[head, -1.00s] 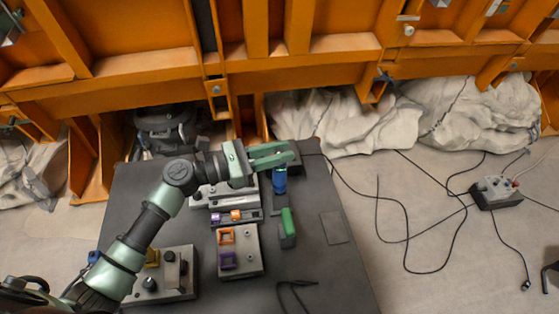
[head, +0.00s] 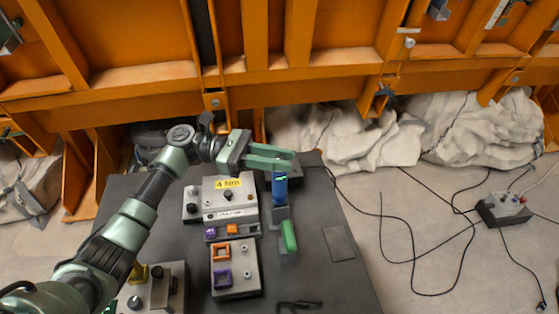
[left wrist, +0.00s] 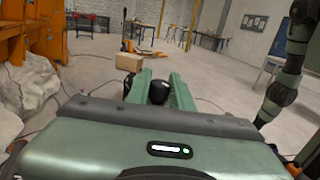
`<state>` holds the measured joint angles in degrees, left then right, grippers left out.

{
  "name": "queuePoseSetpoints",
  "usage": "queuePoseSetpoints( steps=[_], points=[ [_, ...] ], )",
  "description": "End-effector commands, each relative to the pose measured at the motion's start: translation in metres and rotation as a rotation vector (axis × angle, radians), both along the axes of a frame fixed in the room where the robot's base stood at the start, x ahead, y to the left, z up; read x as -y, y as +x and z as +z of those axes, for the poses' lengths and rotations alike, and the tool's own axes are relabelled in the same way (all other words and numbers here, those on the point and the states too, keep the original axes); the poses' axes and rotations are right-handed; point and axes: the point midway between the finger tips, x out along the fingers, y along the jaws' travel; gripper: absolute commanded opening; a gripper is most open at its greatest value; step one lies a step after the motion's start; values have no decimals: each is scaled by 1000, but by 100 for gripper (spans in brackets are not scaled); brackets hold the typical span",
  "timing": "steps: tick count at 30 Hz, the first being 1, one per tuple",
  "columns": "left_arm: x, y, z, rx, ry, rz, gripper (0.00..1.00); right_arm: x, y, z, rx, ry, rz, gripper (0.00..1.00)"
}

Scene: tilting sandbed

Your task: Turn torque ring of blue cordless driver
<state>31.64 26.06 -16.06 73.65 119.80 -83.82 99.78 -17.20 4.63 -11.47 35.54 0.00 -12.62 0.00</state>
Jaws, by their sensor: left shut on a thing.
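The blue cordless driver (head: 280,188) stands upright in a grey holder on the dark table, right of the table's middle in the head view. My left gripper (head: 279,158) reaches in level from the left, its green fingers at the driver's top end. In the left wrist view, a black round part (left wrist: 158,92) sits between the two fingers, and the gripper is shut on it. It looks like the driver's top; the torque ring's own marks are hidden by the fingers. My right gripper is not in view.
A white control box (head: 222,211) with knobs and a yellow "4 Nm" label stands left of the driver. A green-topped block (head: 289,236) stands just in front of it. A panel with orange and purple squares (head: 236,282) lies nearer. The table's right side is mostly clear.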

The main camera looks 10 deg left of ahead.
Motion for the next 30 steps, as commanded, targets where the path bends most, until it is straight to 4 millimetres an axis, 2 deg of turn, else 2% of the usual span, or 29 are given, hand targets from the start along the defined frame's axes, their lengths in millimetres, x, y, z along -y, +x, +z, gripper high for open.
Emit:
queuePoseSetpoints(
  steps=[11, 12, 14, 24, 26, 30],
  points=[
    [0, -1, -2, -3, 4, -6, 0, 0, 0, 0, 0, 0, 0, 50],
    [0, -1, -2, -3, 4, -6, 27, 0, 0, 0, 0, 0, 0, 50],
    [0, -1, -2, -3, 4, -6, 44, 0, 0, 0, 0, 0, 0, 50],
    [-2, 0, -1, -1, 2, -4, 44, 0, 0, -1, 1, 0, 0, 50],
    [-6, 0, -2, -1, 3, -4, 44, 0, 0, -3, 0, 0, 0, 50],
    [-28, 1, -4, -1, 4, -1, 44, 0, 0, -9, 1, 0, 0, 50]
  ],
)
